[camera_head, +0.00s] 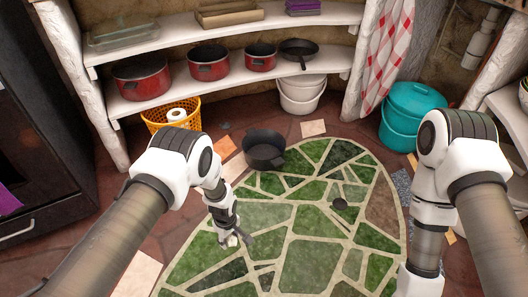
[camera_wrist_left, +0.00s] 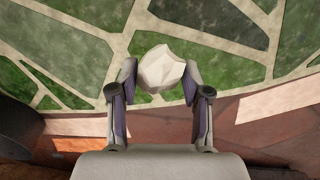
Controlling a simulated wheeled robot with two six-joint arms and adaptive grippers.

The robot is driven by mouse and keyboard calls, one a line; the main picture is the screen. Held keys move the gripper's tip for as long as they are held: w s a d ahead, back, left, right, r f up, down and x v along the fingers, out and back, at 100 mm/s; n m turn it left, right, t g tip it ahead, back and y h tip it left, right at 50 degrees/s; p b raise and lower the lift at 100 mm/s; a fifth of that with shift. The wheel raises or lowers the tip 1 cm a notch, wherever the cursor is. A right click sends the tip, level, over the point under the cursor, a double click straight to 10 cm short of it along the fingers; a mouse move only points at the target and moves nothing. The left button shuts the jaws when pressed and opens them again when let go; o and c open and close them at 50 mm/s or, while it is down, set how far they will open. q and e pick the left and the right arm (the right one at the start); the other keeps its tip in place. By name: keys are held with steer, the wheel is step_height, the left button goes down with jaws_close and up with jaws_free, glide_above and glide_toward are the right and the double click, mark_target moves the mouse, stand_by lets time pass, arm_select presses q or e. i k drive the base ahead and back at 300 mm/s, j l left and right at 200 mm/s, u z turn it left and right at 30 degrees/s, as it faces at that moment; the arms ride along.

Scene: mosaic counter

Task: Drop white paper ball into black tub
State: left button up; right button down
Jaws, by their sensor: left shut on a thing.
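The white paper ball (camera_wrist_left: 160,66) is a small faceted lump between the two fingers of my left gripper (camera_wrist_left: 160,84) in the left wrist view. The fingers are shut on its sides. In the head view my left gripper (camera_head: 236,240) is low over the green mosaic, and the ball (camera_head: 233,241) shows as a small white spot at its tips. The black tub (camera_head: 263,150) stands upright at the far edge of the mosaic, beyond and slightly right of the gripper, apart from it. My right arm comes in at the right; its gripper is out of the frame.
A yellow basket (camera_head: 158,116), white bucket (camera_head: 301,97) and teal tub (camera_head: 412,112) stand behind. Shelves with red pots (camera_head: 207,63) line the back.

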mark_target(260, 156)
steer(key=i+l+u, duration=0.3)
steer(key=i+l, duration=0.4)
steer(key=i, duration=0.2)
steer(key=i+l+u, duration=0.3)
steer(key=i+l, duration=0.55)
